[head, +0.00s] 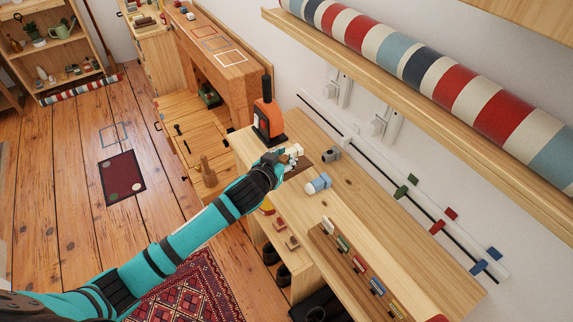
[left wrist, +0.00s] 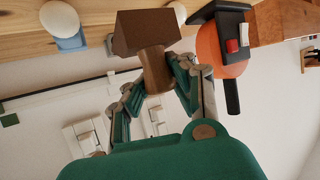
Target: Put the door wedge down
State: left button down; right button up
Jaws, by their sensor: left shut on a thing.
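My left gripper (head: 283,163) is over the near edge of the light wooden bench top (head: 350,200). In the left wrist view, the gripper (left wrist: 160,85) is shut on a brown door wedge (left wrist: 146,32), with its narrower part between the green fingers. The wedge's wide end points away from the palm, toward the wood at the top of the picture. I cannot tell whether it touches the bench. In the head view a brown patch (head: 302,163) shows just beyond the fingers; I cannot tell if it is the wedge. My right gripper is not in view.
An orange device (head: 268,122) with a black handle stands just behind the gripper; it also shows in the left wrist view (left wrist: 225,45). A grey cylinder (head: 331,155) and a blue-and-white piece (head: 318,184) stand close by. A wooden rack (head: 355,265) lies nearer the front.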

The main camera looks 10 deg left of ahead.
pick_arm(q)
notch_tip(320, 180, down, 4)
jog(key=shift+w, duration=0.1)
jog(key=shift+f, duration=0.15)
jog(key=c, duration=1.3)
grip_release()
jog(key=shift+o, duration=1.1)
jog(key=shift+r, duration=0.2)
jog(key=shift+s+r, duration=0.1)
jog(key=shift+s, duration=0.4)
jog(key=b+v, duration=0.1)
jog(key=v, duration=1)
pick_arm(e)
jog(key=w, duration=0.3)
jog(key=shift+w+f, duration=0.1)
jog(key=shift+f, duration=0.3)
